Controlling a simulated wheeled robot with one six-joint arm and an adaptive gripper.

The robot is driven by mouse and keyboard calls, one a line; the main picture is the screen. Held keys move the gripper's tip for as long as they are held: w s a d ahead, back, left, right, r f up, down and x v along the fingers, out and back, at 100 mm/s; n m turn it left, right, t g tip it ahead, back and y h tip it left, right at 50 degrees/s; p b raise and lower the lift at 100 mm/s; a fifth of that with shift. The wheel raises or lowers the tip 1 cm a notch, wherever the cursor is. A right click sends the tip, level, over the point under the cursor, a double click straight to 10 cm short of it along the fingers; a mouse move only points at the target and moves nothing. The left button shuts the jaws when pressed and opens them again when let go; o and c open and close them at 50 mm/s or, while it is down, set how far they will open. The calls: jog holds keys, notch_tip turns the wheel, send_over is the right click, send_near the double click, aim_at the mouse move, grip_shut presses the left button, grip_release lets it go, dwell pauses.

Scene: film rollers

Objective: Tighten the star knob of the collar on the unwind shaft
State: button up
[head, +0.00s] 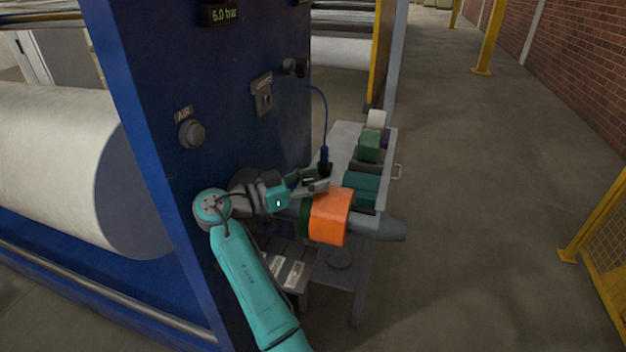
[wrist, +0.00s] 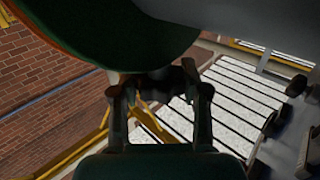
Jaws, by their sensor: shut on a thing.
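The unwind shaft (head: 380,228) is a grey bar running out to the right past the blue machine frame. An orange block-like piece with a dark green face (head: 328,215) sits around it. That green face (wrist: 110,35) fills the upper left of the wrist view, with the grey shaft (wrist: 240,22) beside it. My gripper (head: 322,185) is at the upper left of the orange piece. In the wrist view its two fingers (wrist: 160,90) are closed about a small dark part (wrist: 160,78), apparently the star knob. The knob's outline is mostly hidden, and I cannot make out the collar separately.
The blue machine frame (head: 190,90) stands close on the left, with a large white roll (head: 60,165) behind it. A blue hose ends in a dark fitting (head: 324,160) close to my gripper. A grey cart (head: 348,135) holds several rolls. Open floor (head: 480,200) lies right.

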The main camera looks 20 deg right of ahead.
aim_at(313, 179)
jog(key=o, duration=1.2)
jog(key=shift+c, duration=0.2)
notch_tip(313, 179, up, 10)
jog(key=shift+f, duration=0.1)
